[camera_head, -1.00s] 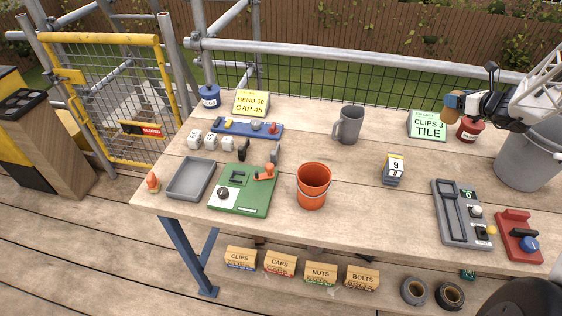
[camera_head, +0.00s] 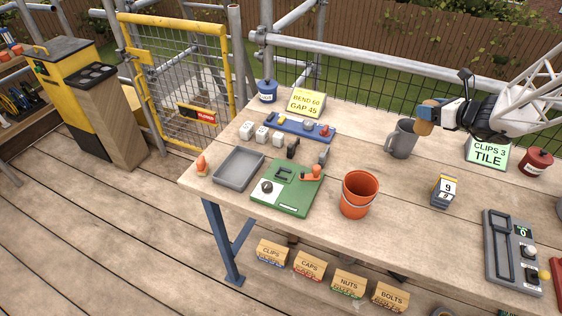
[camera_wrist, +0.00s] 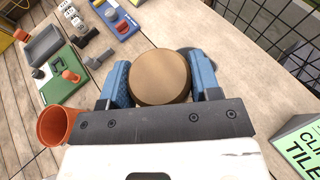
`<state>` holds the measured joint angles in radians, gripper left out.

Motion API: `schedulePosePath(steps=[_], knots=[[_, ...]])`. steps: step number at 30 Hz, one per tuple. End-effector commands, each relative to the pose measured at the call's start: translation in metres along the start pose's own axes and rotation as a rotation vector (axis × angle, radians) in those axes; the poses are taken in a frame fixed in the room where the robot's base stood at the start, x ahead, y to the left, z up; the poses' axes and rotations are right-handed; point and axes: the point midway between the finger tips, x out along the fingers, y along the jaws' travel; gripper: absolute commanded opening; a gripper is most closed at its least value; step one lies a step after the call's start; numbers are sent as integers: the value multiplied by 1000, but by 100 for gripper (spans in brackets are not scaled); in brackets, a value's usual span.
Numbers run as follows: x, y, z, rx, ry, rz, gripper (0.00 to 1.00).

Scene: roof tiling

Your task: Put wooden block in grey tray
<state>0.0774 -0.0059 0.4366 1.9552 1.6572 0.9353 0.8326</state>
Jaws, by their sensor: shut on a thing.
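The wooden block (camera_wrist: 160,77) is a round brown piece held between the two blue fingers of my gripper (camera_wrist: 162,85) in the wrist view. In the head view my gripper (camera_head: 437,117) is shut on the block (camera_head: 427,116), in the air near the grey mug, which it partly overlaps in the picture. The grey tray (camera_head: 240,169) is empty and lies at the left end of the table. It also shows at the upper left in the wrist view (camera_wrist: 44,46).
An orange bucket (camera_head: 358,194), a grey mug (camera_head: 401,139) and a green board (camera_head: 287,189) with small parts stand on the table. White blocks (camera_head: 262,133) and a blue rack (camera_head: 300,127) sit behind the tray. An orange-tipped item (camera_head: 201,164) stands left of the tray.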

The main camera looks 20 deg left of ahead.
Motion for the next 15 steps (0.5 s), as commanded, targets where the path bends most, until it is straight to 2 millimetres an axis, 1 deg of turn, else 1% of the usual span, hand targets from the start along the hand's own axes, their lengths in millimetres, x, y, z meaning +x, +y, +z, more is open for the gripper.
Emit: schedulePosePath(steps=[1,6,15], knots=[[8,12,4,-9,0,19,30],[31,52,14,-33,-1,79,30],[65,123,28,-77,-1,185,30]])
